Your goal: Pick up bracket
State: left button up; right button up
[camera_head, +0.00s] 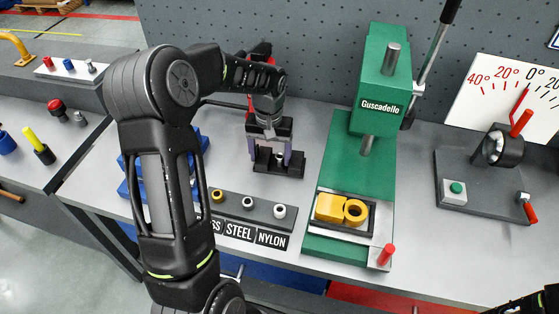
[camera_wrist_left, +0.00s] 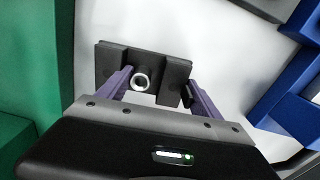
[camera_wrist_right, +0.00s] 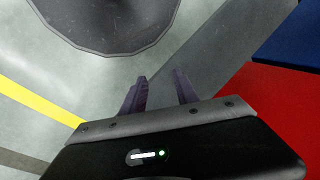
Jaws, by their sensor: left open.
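A black block-shaped part (camera_head: 292,168) with a silver-rimmed ring (camera_wrist_left: 140,81) stands on the grey bench, left of the green press. My left gripper (camera_head: 270,153) points down at it from above. Its purple fingers are apart, and in the left wrist view (camera_wrist_left: 159,84) they overlap the black part on either side of the ring; contact cannot be told. A yellow block with a round ring (camera_head: 330,207) sits in the press tray. I cannot tell for certain which part is the bracket. My right gripper (camera_wrist_right: 160,78) is open and empty above the floor.
The green press (camera_head: 385,75) stands right of my left gripper. A dark rack with bushings (camera_head: 247,204) lies in front, and blue bins (camera_head: 128,189) stand at left. A dial gauge fixture (camera_head: 480,190) is at right. Bare bench shows between the rack and black part.

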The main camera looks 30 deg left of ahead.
pick_arm(q)
jog(key=shift+c, duration=0.2)
grip_shut()
dwell(0.8)
